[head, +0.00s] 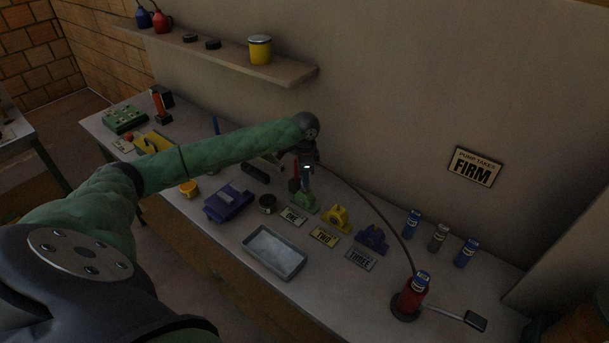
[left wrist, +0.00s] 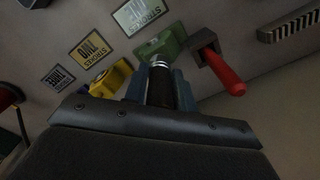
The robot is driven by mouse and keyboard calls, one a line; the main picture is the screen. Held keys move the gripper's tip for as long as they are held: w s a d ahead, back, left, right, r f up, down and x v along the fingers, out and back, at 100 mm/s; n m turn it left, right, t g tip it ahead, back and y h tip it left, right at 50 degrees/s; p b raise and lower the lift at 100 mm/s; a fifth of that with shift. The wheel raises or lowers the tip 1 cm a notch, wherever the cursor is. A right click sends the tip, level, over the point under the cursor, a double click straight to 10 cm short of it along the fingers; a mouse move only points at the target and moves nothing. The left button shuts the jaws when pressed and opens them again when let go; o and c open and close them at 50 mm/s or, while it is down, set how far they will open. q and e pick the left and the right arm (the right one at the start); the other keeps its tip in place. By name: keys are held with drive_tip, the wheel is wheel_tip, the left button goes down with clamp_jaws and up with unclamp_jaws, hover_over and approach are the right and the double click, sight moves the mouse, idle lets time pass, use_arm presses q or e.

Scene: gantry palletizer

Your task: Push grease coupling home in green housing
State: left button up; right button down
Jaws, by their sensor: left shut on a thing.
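The green housing (head: 306,204) stands on the bench behind the card marked ONE. My left gripper (head: 307,170) is above it, pointing down. In the left wrist view the fingers (left wrist: 160,92) are shut on the grease coupling (left wrist: 160,66), a dark cylinder with a bright metal tip. The tip is in line with the near edge of the green housing (left wrist: 176,40); I cannot tell if it touches. A dark hose (head: 385,212) runs from the gripper to the red grease pump (head: 410,297) at the right front. My right gripper is out of view.
A yellow housing (head: 337,218) and a blue housing (head: 373,238) stand right of the green one. A red-handled thing (left wrist: 226,74) is close beside the green housing. A metal tray (head: 274,253) lies in front. Blue and grey canisters (head: 439,237) stand at right, below a FIRM sign (head: 474,167).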

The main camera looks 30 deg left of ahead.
use_arm(q)
drive_tip(key=shift+f, duration=0.35)
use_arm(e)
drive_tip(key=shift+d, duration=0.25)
use_arm(q)
drive_tip(key=shift+f, duration=0.35)
drive_tip(key=o, duration=0.9)
drive_tip(key=shift+o, duration=1.1)
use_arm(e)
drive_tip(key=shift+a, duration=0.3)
use_arm(q)
drive_tip(key=shift+r+b, duration=0.5)
drive_tip(key=shift+b, duration=0.05)
wheel_tip(320, 180, up, 6)
drive_tip(key=b, duration=0.2)
drive_tip(key=shift+f+b, duration=0.1)
drive_tip(key=shift+b, duration=0.3)
drive_tip(key=shift+r, duration=0.45)
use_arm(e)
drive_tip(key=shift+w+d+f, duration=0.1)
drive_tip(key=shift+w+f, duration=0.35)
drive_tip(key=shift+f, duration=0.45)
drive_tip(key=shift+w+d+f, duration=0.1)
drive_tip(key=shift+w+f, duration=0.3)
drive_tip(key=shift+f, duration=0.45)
